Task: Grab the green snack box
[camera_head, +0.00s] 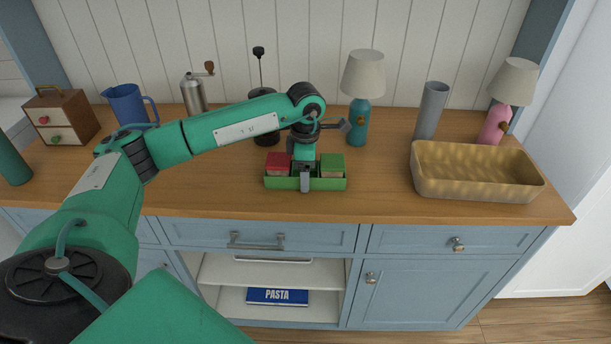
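The green snack box (332,163) stands in the right part of a low green tray (330,185) on the wooden counter. A red box (278,162) stands in the left part of the same tray. My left gripper (305,181) points down over the middle of the tray, between the two boxes. One grey finger shows in front of the tray's front wall; the other finger is hidden, so its opening and anything between the fingers cannot be seen. My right gripper is not in view.
A tan basket (475,190), a grey cylinder (431,112), a teal lamp (360,115) and a pink lamp (497,115) stand to the right. A blue pitcher (128,104), grinder (193,93) and small drawer box (60,117) stand left. Counter between tray and basket is clear.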

